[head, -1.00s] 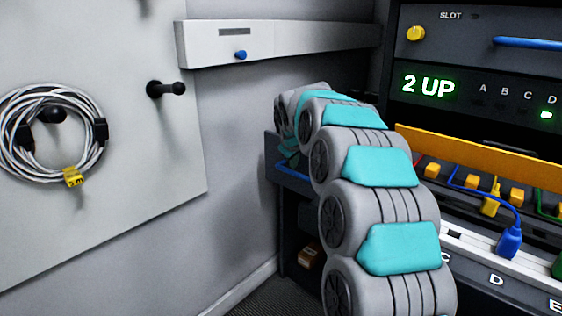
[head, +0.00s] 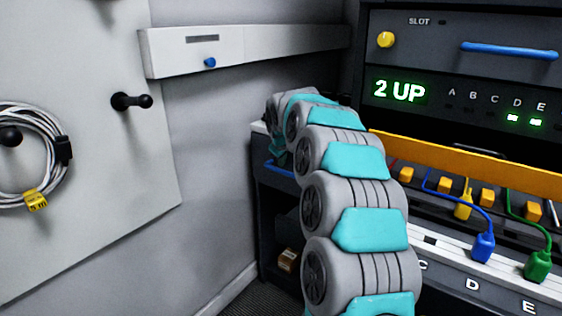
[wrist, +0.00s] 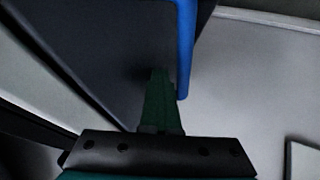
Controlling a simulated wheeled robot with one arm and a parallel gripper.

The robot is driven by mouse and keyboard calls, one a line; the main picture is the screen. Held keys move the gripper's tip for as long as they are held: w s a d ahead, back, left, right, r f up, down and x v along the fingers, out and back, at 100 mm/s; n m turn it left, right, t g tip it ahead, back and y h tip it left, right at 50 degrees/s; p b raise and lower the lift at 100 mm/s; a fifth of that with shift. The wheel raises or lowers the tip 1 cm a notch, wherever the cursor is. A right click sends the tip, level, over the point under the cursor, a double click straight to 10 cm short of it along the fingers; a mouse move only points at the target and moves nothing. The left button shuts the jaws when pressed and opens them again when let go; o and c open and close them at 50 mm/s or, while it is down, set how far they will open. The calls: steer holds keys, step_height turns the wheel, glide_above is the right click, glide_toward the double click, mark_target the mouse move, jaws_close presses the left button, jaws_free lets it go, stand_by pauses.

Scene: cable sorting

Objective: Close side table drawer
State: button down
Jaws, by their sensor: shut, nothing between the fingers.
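The dark side table (head: 272,222) stands in the corner behind my arm in the head view. Its drawer has a blue strip (head: 281,175), partly covered by my arm. In the wrist view a dark flat panel (wrist: 105,45) with a blue bar (wrist: 186,50) along its edge fills the upper middle. My gripper (wrist: 159,74) is shut and empty, its green fingers over the panel, just left of the bar's lower end. Whether they touch the panel is unclear. The head view hides the fingertips behind my arm. How far the drawer stands out cannot be told.
A rack (head: 455,60) with an orange bar and plugged blue and green cables stands close on the right. A coiled cable (head: 58,150) hangs from a pegboard at left. A white wall rail (head: 240,43) runs above the table. A small box (head: 287,259) sits on the lower shelf.

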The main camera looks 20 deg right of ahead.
steer(key=shift+w+d+r, duration=0.1)
steer(key=shift+d+r, duration=0.15)
